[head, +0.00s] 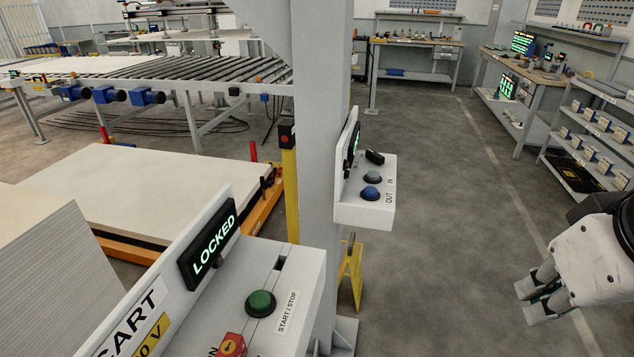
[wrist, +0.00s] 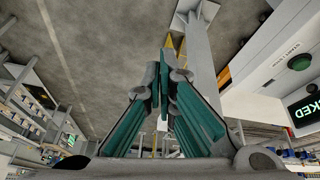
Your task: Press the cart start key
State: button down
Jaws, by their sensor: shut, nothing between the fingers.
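The cart control box (head: 290,275) stands at the lower middle of the head view. Its green round key (head: 261,303) is labelled START / STOP and also shows at the upper right of the wrist view (wrist: 299,62). A display (head: 209,244) behind it reads LOCKED in green; part of it shows in the wrist view (wrist: 306,110). My gripper (head: 533,302) is at the far right of the head view, well apart from the box. In the wrist view its fingers (wrist: 165,68) are shut and empty.
A grey column (head: 320,150) stands between the cart box and my gripper. Shelving (head: 592,130) is at right; the floor (head: 440,200) between is clear.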

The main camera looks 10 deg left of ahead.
jog(key=w+a+r+n+g+p, duration=0.1)
jog(key=w+a+r+n, duration=0.35)
jog(key=a+n, duration=0.45)
jog(key=n+g+h+p, duration=0.1)
jog(key=n+g+p, duration=0.2)
jog(key=n, duration=2.1)
send_over(261, 298)
jog(key=a, duration=0.2)
notch_tip(261, 298, down, 4)
jog(key=shift+s+d+f, duration=0.15)
jog(key=shift+s+d, duration=0.1)
jog(key=shift+s, duration=0.1)
jog(key=shift+f, duration=0.1)
jog(key=f, duration=0.4)
jog(key=d+f+p, duration=0.1)
jog(key=f, duration=0.4)
jog(key=f+p, duration=0.1)
jog(key=f, duration=0.3)
jog(key=shift+w+d+f, duration=0.15)
jog(key=shift+w+f, duration=0.1)
jog(key=shift+f, duration=0.15)
jog(key=shift+f, duration=0.1)
